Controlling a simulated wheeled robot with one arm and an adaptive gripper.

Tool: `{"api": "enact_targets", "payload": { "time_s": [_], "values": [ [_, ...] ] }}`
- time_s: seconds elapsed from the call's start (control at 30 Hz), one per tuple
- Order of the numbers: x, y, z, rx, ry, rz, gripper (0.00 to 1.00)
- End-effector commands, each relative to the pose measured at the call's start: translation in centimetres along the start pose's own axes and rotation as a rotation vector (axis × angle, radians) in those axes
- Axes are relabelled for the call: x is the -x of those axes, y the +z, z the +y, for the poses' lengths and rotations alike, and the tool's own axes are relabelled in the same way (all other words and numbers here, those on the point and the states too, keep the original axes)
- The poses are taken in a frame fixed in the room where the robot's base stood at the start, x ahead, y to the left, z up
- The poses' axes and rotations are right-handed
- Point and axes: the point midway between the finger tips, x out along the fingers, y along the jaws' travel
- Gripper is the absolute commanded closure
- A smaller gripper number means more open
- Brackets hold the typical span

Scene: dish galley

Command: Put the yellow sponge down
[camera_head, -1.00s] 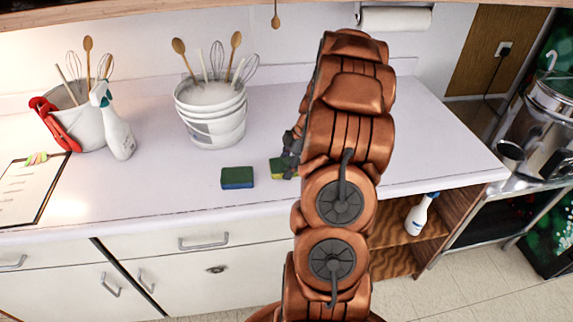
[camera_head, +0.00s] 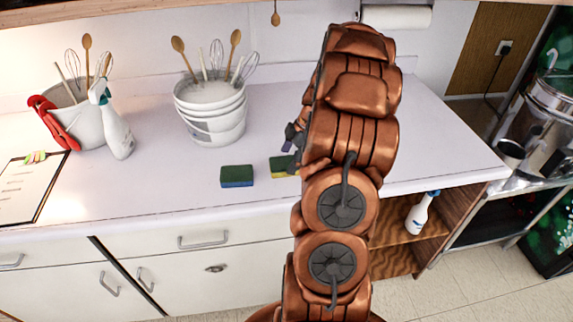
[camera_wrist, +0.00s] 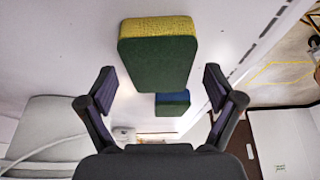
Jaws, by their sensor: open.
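The yellow sponge (camera_head: 282,167), with a green scouring face on top, rests on the white counter near its front edge. My arm hides its right part in the head view. In the wrist view the sponge (camera_wrist: 158,55) shows its green face and yellow side, beyond my fingertips and apart from them. My gripper (camera_wrist: 160,88) is open and empty, with a finger to each side. In the head view only a small part of my gripper (camera_head: 291,137) shows at the left of my arm, above the sponge.
A blue sponge (camera_head: 237,177) with a green top lies just left of the yellow one. Stacked white buckets (camera_head: 213,125) with whisks and spoons stand behind. A spray bottle (camera_head: 116,130) and a clipboard (camera_head: 27,190) are at left. The counter between is clear.

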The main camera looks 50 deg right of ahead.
Motion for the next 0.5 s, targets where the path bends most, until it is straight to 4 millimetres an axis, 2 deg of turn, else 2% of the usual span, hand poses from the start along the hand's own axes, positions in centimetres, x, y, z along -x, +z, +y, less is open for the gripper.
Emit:
{"api": "enact_targets", "payload": {
  "time_s": [0.3, 0.5],
  "values": [
    [5.6, 0.1, 0.2, 0.003, 0.009, -0.003, 0.09],
    [8.2, 0.1, 0.1, 0.002, 0.004, -0.001, 0.09]
  ]
}}
